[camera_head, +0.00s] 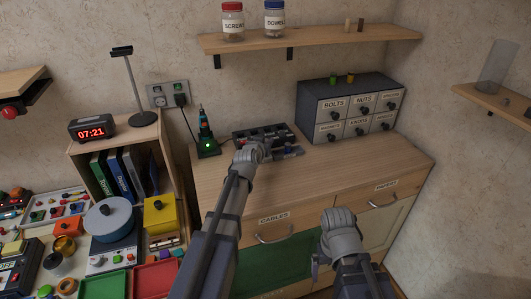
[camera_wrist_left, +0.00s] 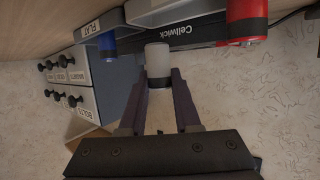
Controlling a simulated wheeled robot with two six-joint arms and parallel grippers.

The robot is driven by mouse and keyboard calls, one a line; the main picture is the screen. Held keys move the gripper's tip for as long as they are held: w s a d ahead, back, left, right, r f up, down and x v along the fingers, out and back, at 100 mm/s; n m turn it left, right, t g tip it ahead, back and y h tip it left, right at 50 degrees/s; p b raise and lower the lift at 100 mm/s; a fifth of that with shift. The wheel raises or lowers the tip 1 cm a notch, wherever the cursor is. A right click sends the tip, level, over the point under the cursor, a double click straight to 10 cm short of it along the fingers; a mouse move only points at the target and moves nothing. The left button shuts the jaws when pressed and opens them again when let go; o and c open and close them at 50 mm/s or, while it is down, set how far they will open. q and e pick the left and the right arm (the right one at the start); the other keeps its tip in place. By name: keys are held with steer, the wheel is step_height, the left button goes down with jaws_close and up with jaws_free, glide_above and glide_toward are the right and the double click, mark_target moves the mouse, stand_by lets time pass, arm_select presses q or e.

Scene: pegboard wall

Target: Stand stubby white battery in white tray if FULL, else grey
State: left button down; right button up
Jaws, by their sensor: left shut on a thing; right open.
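The stubby white battery (camera_wrist_left: 157,59), a pale cylinder with a dark band, is between the fingertips of my left gripper (camera_wrist_left: 158,82), which is shut on it. In the head view my left gripper (camera_head: 266,152) is at the front of the black Cellwick device (camera_head: 247,134); the battery cannot be made out there. The device also shows in the left wrist view (camera_wrist_left: 190,32), seen upside down. A grey piece labelled FLAT (camera_wrist_left: 99,24) is beside it.
A red battery (camera_wrist_left: 246,22) and a blue one (camera_wrist_left: 107,44) are close to the held battery. A drawer cabinet (camera_head: 347,105) stands right of the device, and a green-lit tool stand (camera_head: 207,143) left of it. The wooden top (camera_head: 370,160) is clear at the right.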

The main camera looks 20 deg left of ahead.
arm_select(q)
step_height(320, 180, down, 4)
steer(key=b, duration=0.3)
steer(key=shift+r, duration=0.2)
steer(key=shift+f, duration=0.1)
steer(key=c, duration=1.1)
jaws_free()
steer(key=shift+f+b, duration=0.1)
steer(key=shift+b, duration=0.2)
steer(key=o, duration=0.5)
steer(key=shift+r+p, duration=0.3)
steer(key=p+v, duration=0.4)
steer(key=v, duration=0.8)
steer(key=shift+f, duration=0.1)
